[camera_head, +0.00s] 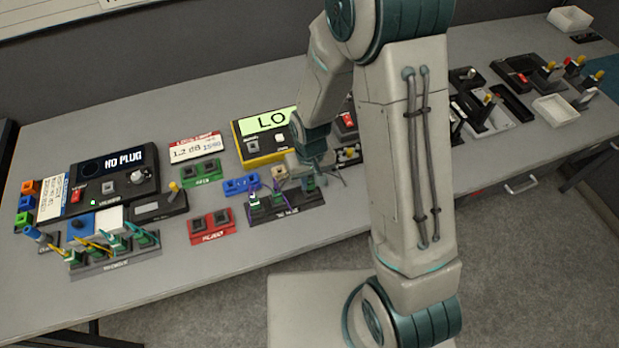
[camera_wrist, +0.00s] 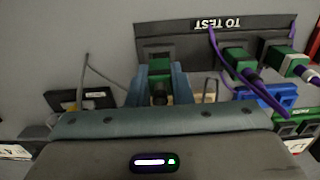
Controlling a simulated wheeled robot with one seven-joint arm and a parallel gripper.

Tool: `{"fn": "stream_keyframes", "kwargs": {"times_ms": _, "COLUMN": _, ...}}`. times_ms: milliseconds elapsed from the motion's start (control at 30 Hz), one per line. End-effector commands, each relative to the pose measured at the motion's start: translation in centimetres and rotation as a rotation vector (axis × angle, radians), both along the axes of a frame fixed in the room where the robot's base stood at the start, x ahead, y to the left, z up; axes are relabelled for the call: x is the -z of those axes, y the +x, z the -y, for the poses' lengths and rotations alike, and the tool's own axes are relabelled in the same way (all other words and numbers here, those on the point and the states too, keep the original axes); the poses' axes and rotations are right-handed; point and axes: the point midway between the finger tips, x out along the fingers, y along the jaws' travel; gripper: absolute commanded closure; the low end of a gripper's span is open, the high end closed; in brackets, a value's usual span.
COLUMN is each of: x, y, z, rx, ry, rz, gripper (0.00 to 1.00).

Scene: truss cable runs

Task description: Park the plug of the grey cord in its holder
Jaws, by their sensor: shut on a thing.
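My gripper (camera_wrist: 160,92) is shut on a green plug (camera_wrist: 159,69) with a dark end, held between its two blue-grey fingers. A thin grey cord (camera_wrist: 88,68) bends beside the left finger in the wrist view; its join to the plug is hidden. The plug is at the end of the dark rack marked TO TEST (camera_wrist: 176,28); I cannot tell whether it sits in a slot or just above. In the head view my gripper (camera_head: 308,180) is over the right end of this rack (camera_head: 290,212), and my wrist covers part of it.
Two green plugs (camera_wrist: 240,66) with purple cords stand close beside my gripper in the same rack. A blue holder (camera_head: 241,186), a green holder (camera_head: 202,174) and a red holder (camera_head: 210,226) lie to the left. A yellow-framed meter (camera_head: 262,124) stands behind.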

Motion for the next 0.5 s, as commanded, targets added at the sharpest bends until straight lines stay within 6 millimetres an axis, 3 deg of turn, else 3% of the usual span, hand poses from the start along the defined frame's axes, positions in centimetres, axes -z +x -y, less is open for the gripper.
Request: {"fn": "stream_keyframes", "kwargs": {"times_ms": 500, "x": 0.35, "y": 0.03, "z": -0.01, "rx": 0.0, "ry": 0.0, "rz": 0.001, "gripper": 1.0}}
